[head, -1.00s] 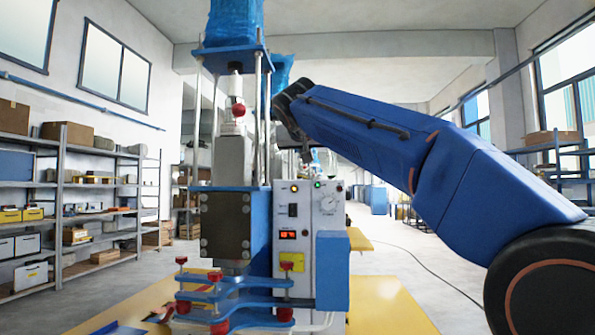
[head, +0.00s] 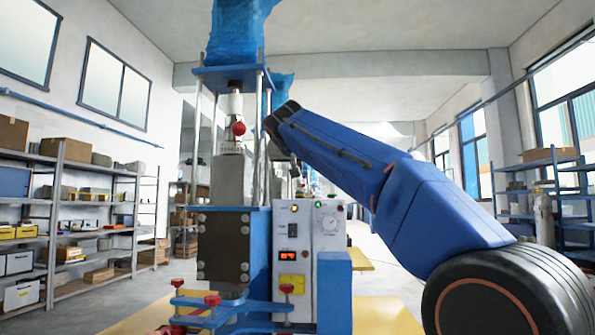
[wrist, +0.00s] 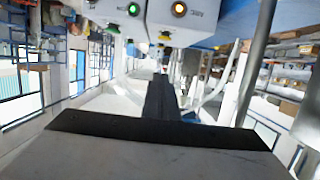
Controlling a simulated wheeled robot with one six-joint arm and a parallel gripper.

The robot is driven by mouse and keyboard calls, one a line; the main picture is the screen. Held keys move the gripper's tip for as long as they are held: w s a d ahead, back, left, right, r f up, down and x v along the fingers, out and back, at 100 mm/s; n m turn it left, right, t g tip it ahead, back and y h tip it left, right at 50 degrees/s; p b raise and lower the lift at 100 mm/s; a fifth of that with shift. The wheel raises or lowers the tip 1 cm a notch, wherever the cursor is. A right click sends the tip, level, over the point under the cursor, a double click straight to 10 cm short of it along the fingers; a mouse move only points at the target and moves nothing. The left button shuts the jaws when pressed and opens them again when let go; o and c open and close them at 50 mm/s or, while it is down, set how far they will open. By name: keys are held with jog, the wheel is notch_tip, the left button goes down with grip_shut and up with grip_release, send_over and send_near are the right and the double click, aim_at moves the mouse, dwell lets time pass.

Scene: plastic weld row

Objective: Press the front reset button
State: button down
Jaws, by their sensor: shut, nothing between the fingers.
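A white control box (head: 305,240) is on the blue welding press (head: 258,250) in front of me. Its face has an orange round light or button (head: 294,208), a green one (head: 318,204), a black switch (head: 292,230), a dial (head: 329,224) and a red display (head: 288,257). I cannot read which is the reset button. In the wrist view the box appears upside down at the top, with the green (wrist: 133,9) and orange (wrist: 179,9) round parts. My gripper (wrist: 160,82) is shut and empty, apart from the box. In the head view its fingertips cannot be made out.
The press has metal posts, a red knob (head: 239,128) and red-topped clamps (head: 287,289) at its base. A yellow bench (head: 385,315) lies below. Shelves with boxes (head: 75,215) stand at the left. Open floor runs to the right behind my arm.

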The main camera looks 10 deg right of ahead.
send_over(300, 196)
jog(key=s, duration=0.2)
jog(key=shift+w+a+f, duration=0.15)
jog(key=shift+w+f, duration=0.1)
jog(key=shift+f, duration=2.65)
